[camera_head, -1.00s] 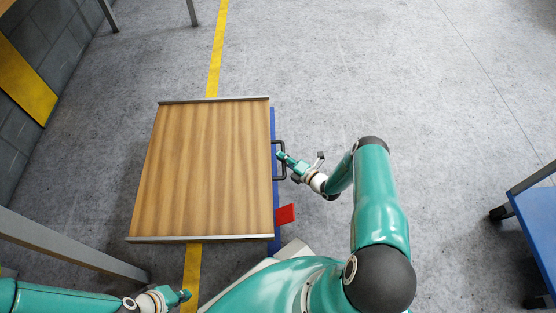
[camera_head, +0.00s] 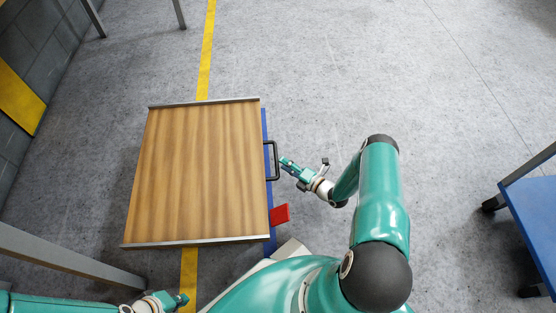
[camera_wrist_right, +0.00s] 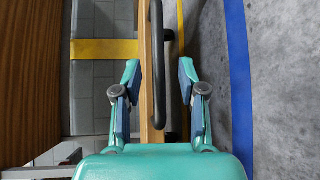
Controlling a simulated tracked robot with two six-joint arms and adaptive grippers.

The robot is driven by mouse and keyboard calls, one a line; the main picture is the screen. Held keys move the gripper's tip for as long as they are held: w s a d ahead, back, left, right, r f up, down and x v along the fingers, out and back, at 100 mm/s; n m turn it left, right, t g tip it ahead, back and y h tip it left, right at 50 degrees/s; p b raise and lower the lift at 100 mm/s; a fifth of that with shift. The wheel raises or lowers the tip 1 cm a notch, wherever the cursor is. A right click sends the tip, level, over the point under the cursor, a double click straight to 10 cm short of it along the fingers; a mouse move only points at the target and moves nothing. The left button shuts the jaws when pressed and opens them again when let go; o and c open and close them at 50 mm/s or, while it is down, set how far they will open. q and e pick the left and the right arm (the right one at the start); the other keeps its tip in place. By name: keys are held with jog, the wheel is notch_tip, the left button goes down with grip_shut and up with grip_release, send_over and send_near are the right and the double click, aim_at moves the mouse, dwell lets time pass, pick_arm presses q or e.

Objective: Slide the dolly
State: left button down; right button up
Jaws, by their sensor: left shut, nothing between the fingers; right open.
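The dolly (camera_head: 195,175) has a flat wooden deck with metal strips at its far and near edges. A blue edge and a black bar handle (camera_head: 276,160) are on its right side. In the right wrist view the handle (camera_wrist_right: 158,45) appears ahead, between the two spread fingers (camera_wrist_right: 159,78). My left gripper (camera_head: 184,299) is shut and empty near the bottom edge, below the dolly's near edge.
A red tab (camera_head: 280,214) sticks out by the dolly's near right corner. A yellow floor line (camera_head: 206,55) runs beneath the dolly. A blue cart (camera_head: 535,215) stands at the right, and a grey rail (camera_head: 70,256) at lower left.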

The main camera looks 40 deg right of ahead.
jog(key=f+v, duration=0.1)
jog(key=v, duration=0.5)
jog(key=shift+s+r, duration=0.25)
jog(key=shift+r, duration=0.25)
jog(key=shift+s, duration=0.1)
